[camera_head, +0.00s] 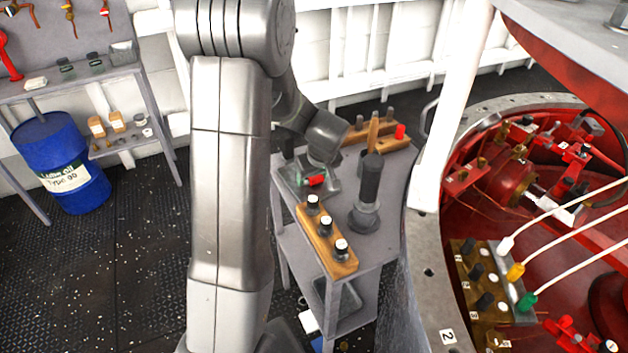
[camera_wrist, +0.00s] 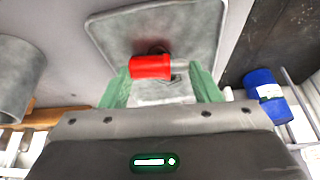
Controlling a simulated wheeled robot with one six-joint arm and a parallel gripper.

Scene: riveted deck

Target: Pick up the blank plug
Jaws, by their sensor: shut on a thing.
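A red plug with a short grey end, which I take to be the blank plug, is between my gripper's green fingertips in the wrist view (camera_wrist: 150,67). It lies crosswise, and my gripper (camera_wrist: 160,75) is shut on it. In the head view the red plug (camera_head: 316,181) shows at my gripper (camera_head: 312,180), low over a grey metal tray on the cart. The tray (camera_wrist: 112,28) fills the upper middle of the wrist view. Whether the plug touches the tray is not clear. My wrist hides part of the tray in the head view.
A wooden block with several black-and-white plugs (camera_head: 327,240) and a dark cylindrical tool (camera_head: 369,185) stand close by on the cart. Another wooden rack (camera_head: 355,137) with a red plug is behind. A white post (camera_head: 449,110) and the red machinery opening are to the right.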

